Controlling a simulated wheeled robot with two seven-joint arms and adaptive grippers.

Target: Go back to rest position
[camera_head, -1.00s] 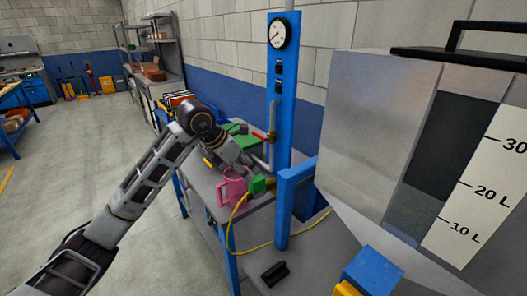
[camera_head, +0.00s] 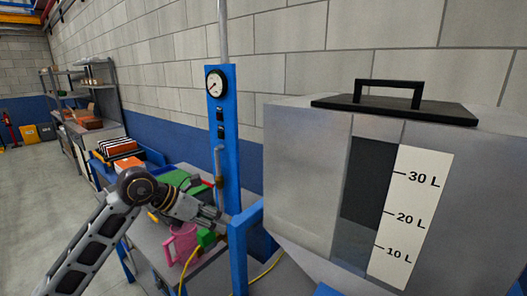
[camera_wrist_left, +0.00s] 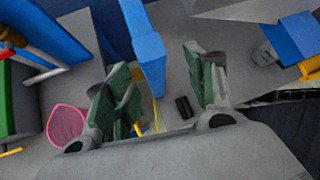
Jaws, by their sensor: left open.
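My left gripper (camera_head: 212,218) reaches in from the left, above the workbench (camera_head: 152,248) and close to the blue post (camera_head: 222,140). In the left wrist view its two fingers (camera_wrist_left: 162,88) stand wide apart, with nothing clearly held between them. A pink mug (camera_head: 181,243) stands on the bench just below the gripper, and it also shows at the left of the wrist view (camera_wrist_left: 66,122). My right gripper is not in view.
A large grey tank (camera_head: 305,170) with a litre scale fills the right side. A gauge (camera_head: 216,83) tops the blue post. A small black object (camera_wrist_left: 183,107) lies on the surface below. Blue bins and shelves stand behind; floor at left is clear.

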